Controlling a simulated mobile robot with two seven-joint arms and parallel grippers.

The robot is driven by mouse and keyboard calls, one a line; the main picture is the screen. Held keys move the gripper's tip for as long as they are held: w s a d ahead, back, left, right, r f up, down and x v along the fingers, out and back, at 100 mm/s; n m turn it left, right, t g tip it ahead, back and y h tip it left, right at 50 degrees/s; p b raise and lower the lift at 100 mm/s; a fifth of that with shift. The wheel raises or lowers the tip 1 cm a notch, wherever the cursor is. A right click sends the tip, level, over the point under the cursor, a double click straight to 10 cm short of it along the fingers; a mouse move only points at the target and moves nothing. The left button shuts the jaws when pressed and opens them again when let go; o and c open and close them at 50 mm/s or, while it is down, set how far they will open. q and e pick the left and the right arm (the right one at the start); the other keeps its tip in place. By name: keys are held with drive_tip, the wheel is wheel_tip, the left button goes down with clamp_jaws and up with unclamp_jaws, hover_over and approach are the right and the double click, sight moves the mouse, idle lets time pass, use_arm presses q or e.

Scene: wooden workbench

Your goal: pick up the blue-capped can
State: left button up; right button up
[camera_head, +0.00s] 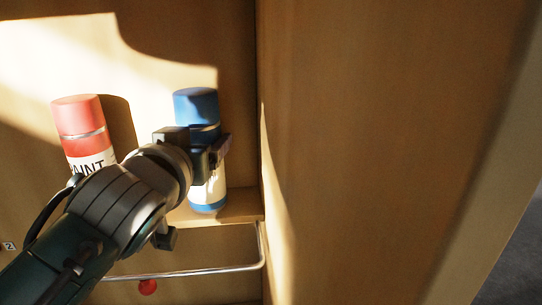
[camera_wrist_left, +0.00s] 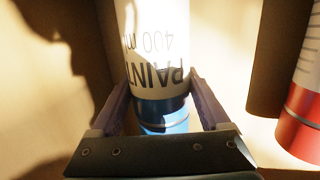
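The blue-capped can (camera_head: 206,195), with a white middle and blue ends, stands upright on the wooden shelf at the centre left of the head view. My left gripper (camera_head: 213,151) is at its upper middle and hides part of it. In the left wrist view the can (camera_wrist_left: 155,60) shows upside down with "PAINT 400 ml" on its label. The fingers of my left gripper (camera_wrist_left: 160,88) lie on either side of it, very close to its edges. I cannot tell whether they press on it. My right gripper is out of view.
A red-capped paint can (camera_head: 83,130) stands to the left on the same shelf, and its red part (camera_wrist_left: 302,128) shows at the right of the wrist view. A wooden side wall (camera_head: 360,150) rises close on the right. A metal rail (camera_head: 205,271) runs below the shelf (camera_head: 240,206).

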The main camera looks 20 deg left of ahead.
use_arm(q)
drive_tip(key=c, duration=1.2)
drive_tip(key=shift+r, duration=0.1)
drive_tip(key=shift+r, duration=0.1)
